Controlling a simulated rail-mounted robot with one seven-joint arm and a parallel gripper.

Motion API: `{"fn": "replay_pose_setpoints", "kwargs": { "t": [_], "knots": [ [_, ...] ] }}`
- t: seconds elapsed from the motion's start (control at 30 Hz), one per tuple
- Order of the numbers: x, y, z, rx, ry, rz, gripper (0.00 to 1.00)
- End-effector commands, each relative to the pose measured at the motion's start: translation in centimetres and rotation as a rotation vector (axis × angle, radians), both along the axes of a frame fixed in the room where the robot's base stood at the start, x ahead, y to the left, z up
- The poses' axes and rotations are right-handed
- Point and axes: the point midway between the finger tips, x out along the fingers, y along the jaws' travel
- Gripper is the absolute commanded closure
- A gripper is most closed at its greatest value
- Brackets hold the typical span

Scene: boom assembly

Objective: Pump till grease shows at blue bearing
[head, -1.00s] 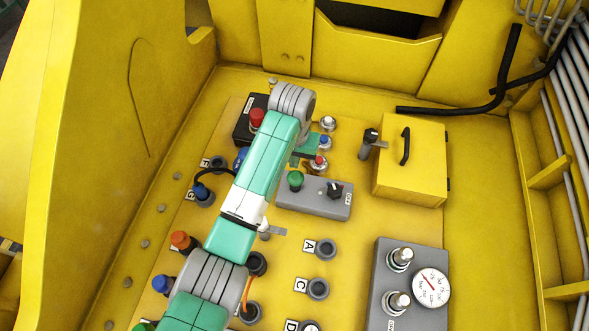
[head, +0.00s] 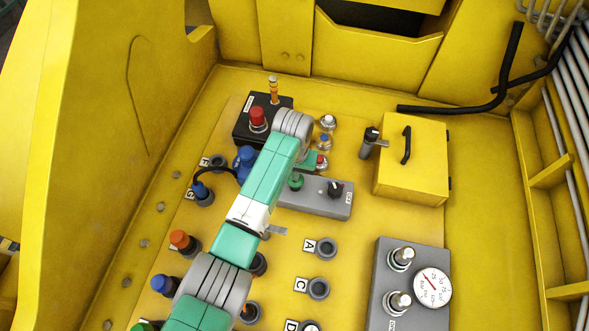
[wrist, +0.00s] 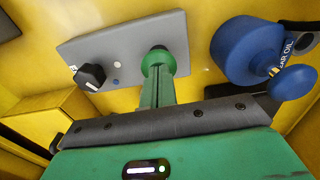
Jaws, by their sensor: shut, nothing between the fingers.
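The grey control box (head: 318,197) has a green push button (head: 296,181) and a black knob (head: 335,189). In the wrist view the green button (wrist: 158,58) lies straight ahead of my gripper (wrist: 157,82). My gripper is shut and empty, its green fingers overlapping the button's lower edge in that view; I cannot tell whether they touch it. A small blue-capped fitting (head: 324,141) stands between a silver one (head: 328,122) and a red one (head: 321,161). I cannot make out grease on it.
A blue gear oil can (wrist: 245,50) stands right of the button in the wrist view. A black box (head: 262,120) with a red button is behind my arm. A yellow box (head: 412,165) with a black handle and a gauge panel (head: 410,300) are to the right.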

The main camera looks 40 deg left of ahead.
Motion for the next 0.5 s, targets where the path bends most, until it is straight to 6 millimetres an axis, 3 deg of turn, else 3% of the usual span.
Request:
{"fn": "replay_pose_setpoints", "kwargs": {
  "t": [0.03,0.33,0.5],
  "knots": [
    [0.0,-0.1,-0.9,-0.001,0.002,-0.001,1.00],
    [-0.1,-0.1,-1.0,-0.001,0.003,-0.002,1.00],
    [-0.1,-0.2,1.5,-0.002,0.003,-0.004,1.00]
  ]
}}
